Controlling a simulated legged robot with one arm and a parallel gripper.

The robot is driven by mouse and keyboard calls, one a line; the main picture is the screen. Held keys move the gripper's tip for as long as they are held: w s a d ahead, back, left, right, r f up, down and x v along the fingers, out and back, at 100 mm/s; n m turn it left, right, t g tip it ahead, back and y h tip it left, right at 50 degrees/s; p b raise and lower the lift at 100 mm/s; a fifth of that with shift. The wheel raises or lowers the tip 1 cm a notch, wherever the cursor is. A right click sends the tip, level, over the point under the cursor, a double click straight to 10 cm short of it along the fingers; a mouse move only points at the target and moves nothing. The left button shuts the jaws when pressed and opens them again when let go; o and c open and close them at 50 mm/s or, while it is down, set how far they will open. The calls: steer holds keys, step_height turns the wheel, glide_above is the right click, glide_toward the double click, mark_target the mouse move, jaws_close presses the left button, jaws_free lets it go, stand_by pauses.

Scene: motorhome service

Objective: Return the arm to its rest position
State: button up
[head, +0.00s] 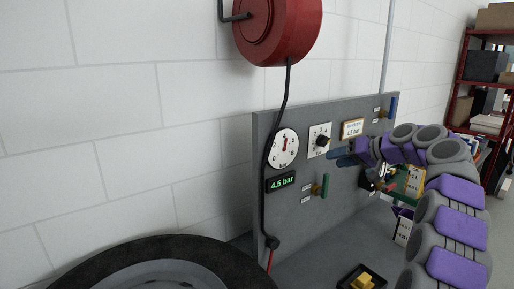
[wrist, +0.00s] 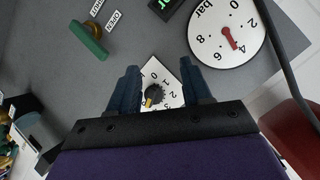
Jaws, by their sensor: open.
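My gripper (wrist: 162,88) is open, its two dark blue fingers spread apart with nothing between them but the view of a black knob (wrist: 154,93) on a white numbered dial plate. In the head view my gripper (head: 343,157) is in front of the grey panel (head: 262,135), just below and right of the black knob (head: 321,141). My purple and grey arm (head: 455,215) reaches in from the right side. Whether the fingers touch the panel cannot be told.
The panel carries a round gauge (head: 284,149), a display reading 4.5 bar (head: 282,182), a green-handled valve (head: 325,186) and a blue-handled valve (head: 392,106). A red hose reel (head: 281,28) hangs above. A tyre (head: 150,262) is at lower left; a red shelf (head: 463,85) stands far right.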

steer(key=s+a+f+g+h, duration=0.1)
steer(key=s+a+f+g, duration=0.3)
steer(key=s+a, duration=0.6)
steer(key=s+a+f+g+h, duration=0.2)
steer(key=s+a+f, duration=0.35)
steer(key=s, duration=0.85)
steer(key=s+d+f+g+h, duration=0.1)
steer(key=s+f, duration=0.3)
steer(key=s, duration=0.6)
steer(key=s+d+f+g+h, duration=0.2)
steer(key=s+f, duration=0.3)
steer(key=s, duration=0.6)
steer(key=s+d+f+g+h, duration=0.1)
steer(key=s+f+h, duration=0.2)
steer(key=s, duration=0.7)
step_height(320, 180, down, 2)
steer(key=shift+s+d+f+m+g, duration=0.25)
steer(key=shift+d+m+g, duration=0.05)
steer(key=shift+d+m, duration=0.1)
steer(key=shift+c, duration=0.6)
steer(key=shift+a, duration=0.2)
